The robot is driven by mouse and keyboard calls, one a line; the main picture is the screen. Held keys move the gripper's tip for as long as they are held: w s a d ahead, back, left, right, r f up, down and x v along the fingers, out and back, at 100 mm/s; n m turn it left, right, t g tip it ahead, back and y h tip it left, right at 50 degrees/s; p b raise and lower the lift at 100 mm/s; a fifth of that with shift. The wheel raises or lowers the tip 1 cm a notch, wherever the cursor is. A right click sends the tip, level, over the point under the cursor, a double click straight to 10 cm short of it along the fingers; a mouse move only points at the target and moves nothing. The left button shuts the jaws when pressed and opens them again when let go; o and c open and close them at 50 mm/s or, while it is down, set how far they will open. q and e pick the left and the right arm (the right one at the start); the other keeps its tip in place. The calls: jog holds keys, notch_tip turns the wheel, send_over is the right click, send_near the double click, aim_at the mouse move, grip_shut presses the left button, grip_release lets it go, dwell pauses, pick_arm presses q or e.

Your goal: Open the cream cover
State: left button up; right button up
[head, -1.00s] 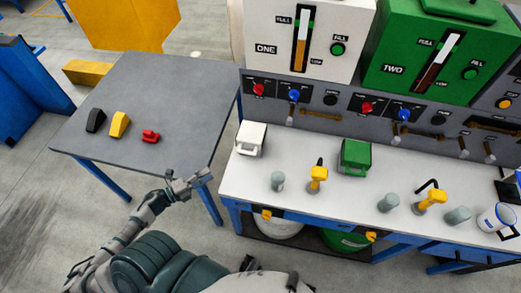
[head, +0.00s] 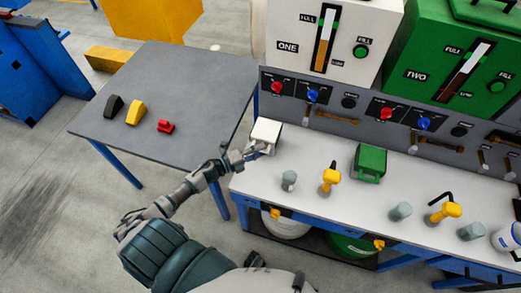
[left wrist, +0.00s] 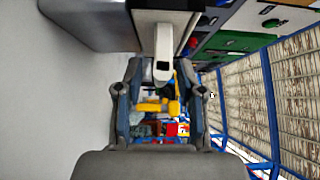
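The cream cover (head: 266,131) is a small boxy piece at the left end of the white workbench top, below panel ONE. It looks closed. In the left wrist view a pale cover with a handle-like tab (left wrist: 163,70) shows straight ahead of the fingers. My left gripper (head: 256,151) is at the cover's near left edge; its fingers are apart, one on each side of the tab in the left wrist view (left wrist: 164,88). I cannot tell whether they touch it. My right gripper is not in view.
A green cover (head: 369,163), yellow-handled tools (head: 331,178) and grey cylinders (head: 289,180) stand on the bench (head: 300,155). A grey table (head: 175,90) at left holds black, yellow and red pieces. Red and blue knobs line the panel behind.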

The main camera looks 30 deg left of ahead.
pick_arm(q)
jog(key=shift+w, duration=0.25)
jog(key=shift+a+f, duration=0.1)
jog(key=shift+a, duration=0.05)
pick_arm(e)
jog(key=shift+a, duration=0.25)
pick_arm(q)
jog(key=c, duration=0.6)
jog(key=shift+d, duration=0.25)
grip_shut()
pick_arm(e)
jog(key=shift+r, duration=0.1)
